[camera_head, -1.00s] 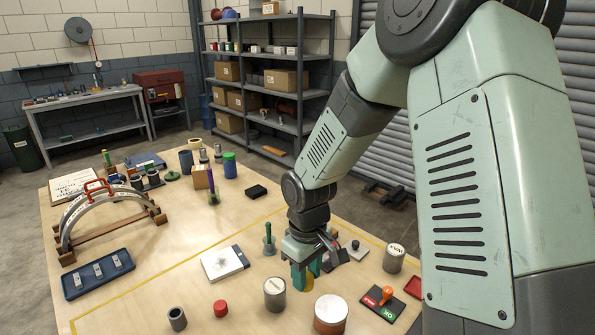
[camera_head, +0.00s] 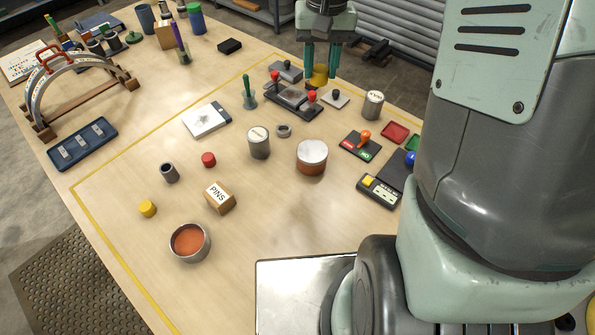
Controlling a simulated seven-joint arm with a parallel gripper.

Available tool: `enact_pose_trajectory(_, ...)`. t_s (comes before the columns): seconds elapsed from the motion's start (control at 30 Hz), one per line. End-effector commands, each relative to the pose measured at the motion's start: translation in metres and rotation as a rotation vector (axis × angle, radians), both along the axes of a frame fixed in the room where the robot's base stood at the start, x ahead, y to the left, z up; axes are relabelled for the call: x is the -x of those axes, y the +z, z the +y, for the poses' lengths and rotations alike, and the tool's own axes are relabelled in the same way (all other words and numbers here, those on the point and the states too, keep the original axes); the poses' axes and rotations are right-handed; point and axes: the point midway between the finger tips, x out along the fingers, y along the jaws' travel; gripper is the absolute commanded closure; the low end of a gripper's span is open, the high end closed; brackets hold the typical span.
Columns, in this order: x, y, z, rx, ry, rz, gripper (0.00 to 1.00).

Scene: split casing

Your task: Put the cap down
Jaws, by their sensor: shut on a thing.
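My gripper (camera_head: 320,76) is at the top centre, toward the far right edge of the table. Its two teal fingers point down and are shut on a yellow cap (camera_head: 320,75). The cap sits between the fingertips, partly covered by them. I cannot tell for sure whether it touches the surface or hangs above it. A similar yellow piece (camera_head: 147,208) stands at the front left of the wooden table (camera_head: 270,220).
Just in front of my gripper is a dark fixture with red knobs (camera_head: 293,100). A small plate with a black knob (camera_head: 336,98) and a labelled can (camera_head: 373,105) are to its right. A green-handled bell (camera_head: 249,93) stands left.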

Motion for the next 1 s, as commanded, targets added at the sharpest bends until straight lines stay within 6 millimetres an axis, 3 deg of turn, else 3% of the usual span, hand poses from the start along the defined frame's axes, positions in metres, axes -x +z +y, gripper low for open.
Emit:
enact_pose_trajectory(0.03, 0.001, -0.025, 0.015, -0.005, -0.003, 0.014, 0.92)
enact_pose_trajectory(0.1, 0.002, -0.055, 0.032, -0.006, -0.023, 0.016, 0.92)
enact_pose_trajectory(0.33, 0.018, -0.139, 0.075, 0.009, -0.079, 0.014, 0.92)
enact_pose_trajectory(0.5, 0.028, -0.170, 0.087, 0.021, -0.102, 0.005, 0.92)
enact_pose_trajectory(0.8, 0.030, -0.222, 0.089, 0.023, -0.109, 0.003, 0.92)
enact_pose_trajectory(1.0, 0.030, -0.241, 0.089, 0.023, -0.108, 0.003, 0.92)
